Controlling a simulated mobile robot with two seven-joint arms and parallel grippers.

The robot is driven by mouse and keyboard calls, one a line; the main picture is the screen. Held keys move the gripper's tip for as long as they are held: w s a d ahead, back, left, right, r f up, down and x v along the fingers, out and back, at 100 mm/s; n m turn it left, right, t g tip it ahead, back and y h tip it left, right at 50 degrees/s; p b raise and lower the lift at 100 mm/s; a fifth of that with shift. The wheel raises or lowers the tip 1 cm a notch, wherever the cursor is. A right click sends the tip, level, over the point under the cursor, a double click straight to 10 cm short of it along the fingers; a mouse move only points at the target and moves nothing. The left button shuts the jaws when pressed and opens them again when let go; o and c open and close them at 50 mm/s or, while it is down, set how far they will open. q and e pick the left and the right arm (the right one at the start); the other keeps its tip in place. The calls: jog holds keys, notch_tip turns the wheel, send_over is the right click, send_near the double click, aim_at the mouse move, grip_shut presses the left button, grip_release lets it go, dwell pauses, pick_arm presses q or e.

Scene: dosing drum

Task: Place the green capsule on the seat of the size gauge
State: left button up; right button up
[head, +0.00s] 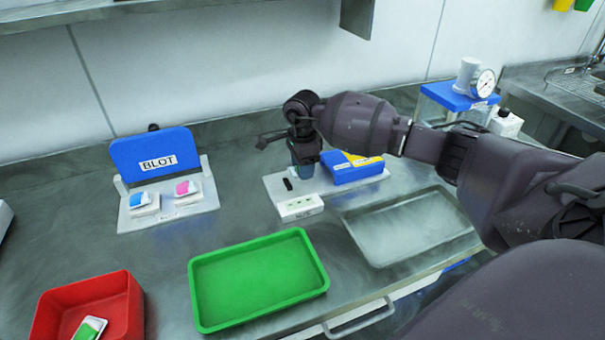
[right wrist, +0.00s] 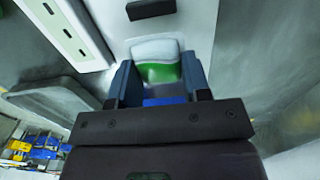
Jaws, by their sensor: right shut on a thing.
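My right gripper (head: 303,172) points down over a white plate (head: 275,185), which appears to be the size gauge. The plate bears a black peg (head: 287,184), a white slotted block (head: 300,207) and a blue and yellow block (head: 352,170). In the right wrist view the gripper (right wrist: 158,78) is shut on a white and green capsule (right wrist: 156,52), its fingers on either side. The white plate lies beneath, with the black peg (right wrist: 150,8) just beyond the capsule. I cannot tell if the capsule touches the plate. The head view hides the capsule. My left gripper is not in view.
A green tray (head: 208,322) and a red bin (head: 50,305) with another white and green piece (head: 90,328) stand in front. The BLOT stand (head: 125,222) at left bears blue and pink pieces.

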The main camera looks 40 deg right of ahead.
notch_tip(320, 180, down, 3)
jog(key=shift+r, duration=0.15)
jog(key=shift+f, duration=0.2)
jog(key=o, duration=1)
jog(key=shift+r, duration=0.1)
jog(key=shift+c, duration=0.2)
